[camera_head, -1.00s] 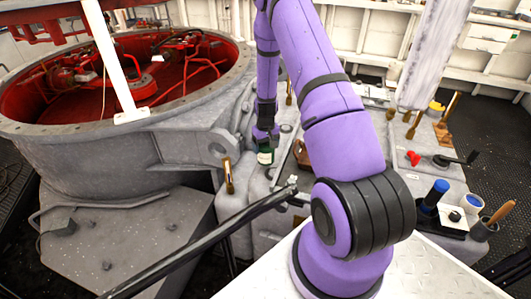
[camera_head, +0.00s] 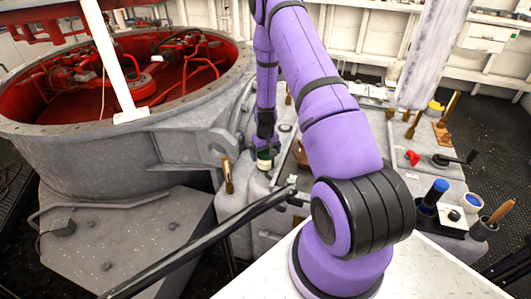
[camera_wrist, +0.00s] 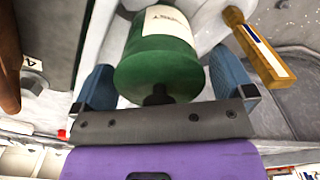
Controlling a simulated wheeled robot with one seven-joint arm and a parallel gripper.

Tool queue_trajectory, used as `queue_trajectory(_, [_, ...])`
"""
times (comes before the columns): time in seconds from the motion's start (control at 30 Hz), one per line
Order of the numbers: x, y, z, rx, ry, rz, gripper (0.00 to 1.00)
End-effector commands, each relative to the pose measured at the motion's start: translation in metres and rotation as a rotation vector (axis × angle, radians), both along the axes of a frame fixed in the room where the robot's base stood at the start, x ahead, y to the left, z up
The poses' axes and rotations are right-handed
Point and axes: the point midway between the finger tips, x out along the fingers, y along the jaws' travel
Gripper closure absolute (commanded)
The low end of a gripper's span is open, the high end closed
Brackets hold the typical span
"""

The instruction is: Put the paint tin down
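The paint tin (camera_wrist: 157,68) is a green cylinder with a cream label. In the wrist view it sits between the two blue-grey fingers of my gripper (camera_wrist: 162,85), one on each side and close against it. A dark knob shows at its near end. In the head view my gripper (camera_head: 265,149) points down, and the small tin (camera_head: 264,164) shows at its tip over the grey machinery top. I cannot tell whether the tin's base touches the surface.
A brass-coloured handle (camera_head: 228,178) stands left of the tin, and a brown object (camera_head: 300,152) to its right. The large round red-lined housing (camera_head: 130,125) fills the left. A dark tray with blue-topped items (camera_head: 437,193) and a red-handled tool (camera_head: 412,158) lie right.

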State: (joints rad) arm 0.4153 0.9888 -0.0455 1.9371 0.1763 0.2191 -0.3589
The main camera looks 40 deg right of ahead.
Motion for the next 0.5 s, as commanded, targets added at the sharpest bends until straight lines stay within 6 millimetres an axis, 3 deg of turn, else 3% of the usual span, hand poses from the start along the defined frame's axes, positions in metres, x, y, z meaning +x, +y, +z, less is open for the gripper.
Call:
queue_trajectory(0.27, [0.000, 0.000, 0.010, 0.000, -0.001, 0.000, 0.00])
queue_trajectory(0.5, [0.001, 0.000, 0.050, -0.002, -0.004, 0.001, 0.00])
